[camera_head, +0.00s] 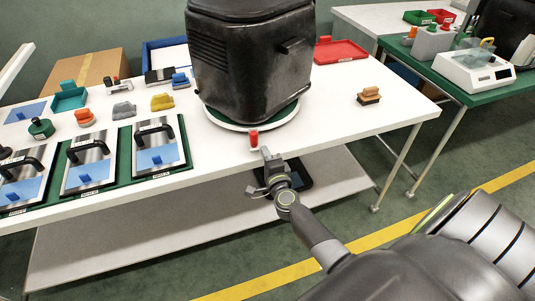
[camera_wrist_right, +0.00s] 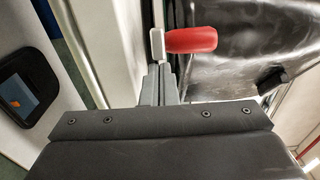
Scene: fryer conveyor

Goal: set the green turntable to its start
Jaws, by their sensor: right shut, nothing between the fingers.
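The green turntable (camera_head: 284,117) shows as a thin green rim with a pale edge under a large black fryer-like box (camera_head: 250,60) on the white table. A red handle (camera_head: 253,138) stands at its front edge. In the right wrist view the red handle (camera_wrist_right: 190,40) sits on a pale bracket (camera_wrist_right: 157,45). My right gripper (camera_head: 266,153) is shut and empty, just in front of the handle at the table's front edge. Its closed fingers (camera_wrist_right: 159,84) are close below the bracket; I cannot tell whether they touch. My left gripper is not in view.
Steel-lidded trays with black handles (camera_head: 157,150) line the left front. Coloured blocks (camera_head: 162,102) lie behind them. A red tray (camera_head: 340,51) is behind the box, and a brown block (camera_head: 369,96) is to the right. A dark tablet (camera_wrist_right: 25,85) is below the table edge.

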